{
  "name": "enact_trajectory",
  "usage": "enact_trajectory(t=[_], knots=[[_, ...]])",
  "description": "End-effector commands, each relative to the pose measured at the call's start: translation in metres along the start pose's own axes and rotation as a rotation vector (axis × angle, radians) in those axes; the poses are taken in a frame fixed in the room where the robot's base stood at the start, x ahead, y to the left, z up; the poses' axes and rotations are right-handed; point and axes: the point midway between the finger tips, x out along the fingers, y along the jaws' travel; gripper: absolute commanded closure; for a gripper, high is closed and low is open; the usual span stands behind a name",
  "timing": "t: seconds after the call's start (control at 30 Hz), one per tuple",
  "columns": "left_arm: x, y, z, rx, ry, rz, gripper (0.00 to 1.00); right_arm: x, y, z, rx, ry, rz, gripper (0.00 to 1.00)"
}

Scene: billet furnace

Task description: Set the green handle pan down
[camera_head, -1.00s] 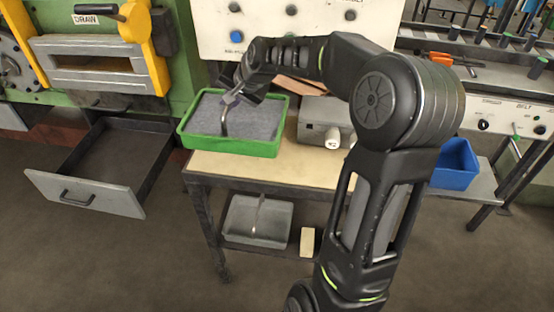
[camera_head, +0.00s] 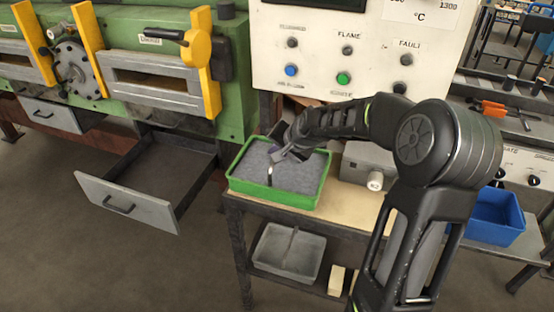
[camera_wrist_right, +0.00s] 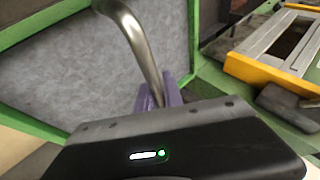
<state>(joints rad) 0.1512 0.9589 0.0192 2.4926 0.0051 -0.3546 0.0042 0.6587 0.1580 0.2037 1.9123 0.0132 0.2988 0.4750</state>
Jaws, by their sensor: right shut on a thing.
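The green pan (camera_head: 262,198) has a green rim, a flat grey inside and a bent metal handle (camera_head: 270,175). It sits level at the left end of the work table (camera_head: 350,204). I cannot tell whether its underside touches the tabletop. My right gripper (camera_head: 280,156) is over the pan, shut on its handle. In the right wrist view the metal handle (camera_wrist_right: 138,45) runs down between the purple fingers (camera_wrist_right: 160,97), with the green rim behind. My left gripper is not in view.
A grey box with a white knob (camera_head: 375,181) stands right of the pan. A control panel (camera_head: 350,50) rises behind. An open drawer (camera_head: 130,203) juts out at the left. The lower shelf holds a grey pan (camera_head: 287,255). A blue bin (camera_head: 497,217) is at right.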

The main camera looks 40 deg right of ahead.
Motion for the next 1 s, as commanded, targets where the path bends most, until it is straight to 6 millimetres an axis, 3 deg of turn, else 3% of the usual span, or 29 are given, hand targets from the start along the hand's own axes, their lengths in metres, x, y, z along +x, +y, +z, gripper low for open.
enact_trajectory(t=[0.23,0.6,0.63,0.7,0.87,1.0], knots=[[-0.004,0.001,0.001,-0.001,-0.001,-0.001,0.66,0.021,0.015,0.008,0.0,0.001,-0.001,1.0],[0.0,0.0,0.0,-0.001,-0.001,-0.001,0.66,0.024,0.017,0.01,-0.002,0.003,-0.002,1.0],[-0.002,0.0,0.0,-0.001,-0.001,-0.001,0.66,0.024,0.018,0.011,-0.001,-0.001,0.001,0.86],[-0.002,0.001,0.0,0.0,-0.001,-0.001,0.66,0.024,0.018,0.01,-0.001,-0.001,0.001,0.8],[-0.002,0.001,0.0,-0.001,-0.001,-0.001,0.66,0.024,0.018,0.01,0.0,-0.001,0.001,0.67],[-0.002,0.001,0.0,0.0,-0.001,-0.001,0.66,0.024,0.018,0.01,0.0,-0.001,0.001,0.67]])
